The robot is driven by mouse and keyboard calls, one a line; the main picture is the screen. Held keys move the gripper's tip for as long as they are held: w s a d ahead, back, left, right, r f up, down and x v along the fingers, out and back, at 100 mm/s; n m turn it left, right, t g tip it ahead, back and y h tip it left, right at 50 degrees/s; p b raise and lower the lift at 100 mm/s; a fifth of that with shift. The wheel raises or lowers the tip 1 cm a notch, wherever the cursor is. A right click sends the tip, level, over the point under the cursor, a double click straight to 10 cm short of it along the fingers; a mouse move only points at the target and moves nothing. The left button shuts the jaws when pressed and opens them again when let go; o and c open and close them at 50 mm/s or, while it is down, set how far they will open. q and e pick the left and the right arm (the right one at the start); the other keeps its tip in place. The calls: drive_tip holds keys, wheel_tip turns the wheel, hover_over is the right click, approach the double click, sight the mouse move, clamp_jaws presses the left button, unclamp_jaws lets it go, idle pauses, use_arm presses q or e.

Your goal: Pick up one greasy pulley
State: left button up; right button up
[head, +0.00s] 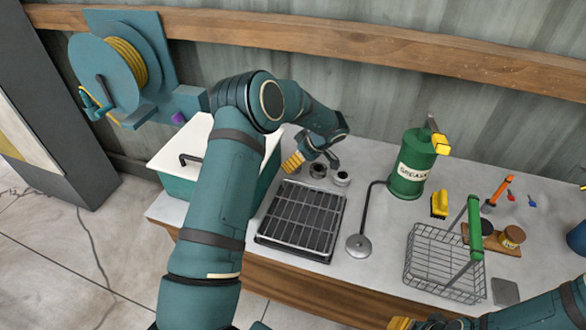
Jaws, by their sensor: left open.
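Two small round metal parts that look like pulleys stand on the grey worktop behind a black grate. One is dark, the left pulley (317,171); the other is lighter grey, the right pulley (341,179). I cannot tell for sure how greasy each is. My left gripper (312,162) is open and empty, pointing down just above and behind the left pulley. Its yellow-ridged finger is at the left. My arm may hide more parts. My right gripper (418,324) shows only partly at the bottom edge, far from the pulleys; its jaws are unclear.
The black slatted grate (303,222) lies in front of the pulleys. A wire basket (440,270), a yellow brush (439,204) and jars are further right. A white-lidded teal box (178,172) is left.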

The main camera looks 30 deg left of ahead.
use_arm(q)
drive_tip(key=shift+x, duration=1.2)
drive_tip(key=c, duration=1)
drive_tip(key=shift+c, duration=0.2)
